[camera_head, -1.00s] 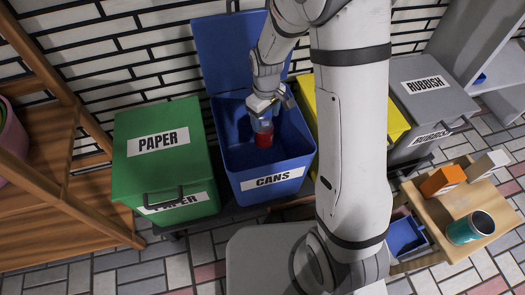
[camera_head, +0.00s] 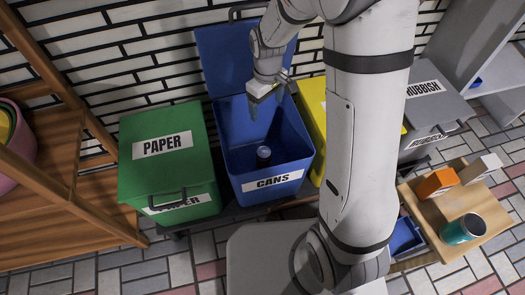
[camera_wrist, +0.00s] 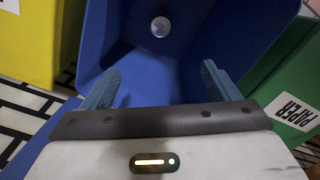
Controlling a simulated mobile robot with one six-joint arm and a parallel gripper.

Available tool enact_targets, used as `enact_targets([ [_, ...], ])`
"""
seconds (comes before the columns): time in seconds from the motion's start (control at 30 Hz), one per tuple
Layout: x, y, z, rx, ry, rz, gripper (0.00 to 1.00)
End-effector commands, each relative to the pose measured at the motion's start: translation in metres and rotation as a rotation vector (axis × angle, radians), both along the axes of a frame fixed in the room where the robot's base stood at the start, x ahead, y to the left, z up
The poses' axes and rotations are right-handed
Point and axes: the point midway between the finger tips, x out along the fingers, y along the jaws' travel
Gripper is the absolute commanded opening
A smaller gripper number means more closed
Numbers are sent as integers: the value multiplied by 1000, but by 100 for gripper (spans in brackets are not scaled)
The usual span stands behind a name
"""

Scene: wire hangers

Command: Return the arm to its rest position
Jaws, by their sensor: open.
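My gripper (camera_head: 265,100) is open and empty above the back part of the open blue CANS bin (camera_head: 270,186). In the wrist view my gripper's two fingers (camera_wrist: 160,85) are spread apart with nothing between them. A can (camera_head: 263,154) is inside the blue bin, apart from the gripper. Its round metal end also shows in the wrist view (camera_wrist: 160,26). My arm reaches from the lower right of the head view up and over to the bin.
A closed green PAPER bin (camera_head: 165,170) stands left of the blue bin. A yellow bin (camera_head: 312,100) and a grey RUBBISH bin (camera_head: 430,100) stand right. A wooden table (camera_head: 425,210) holds a teal can (camera_head: 462,229), an orange box (camera_head: 437,182) and a white box (camera_head: 480,168).

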Motion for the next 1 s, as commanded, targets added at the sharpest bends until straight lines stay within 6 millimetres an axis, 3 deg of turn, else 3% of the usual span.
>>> enact_targets([
  [0.47, 0, 1, 2, -1, 1, 1, 82],
  [0.57, -2, -2, 14, 1, -4, -9, 82],
  [0.67, -9, -9, 51, 4, -18, -48, 82],
  [1.0, -66, -51, 234, 27, -97, -302, 82],
])
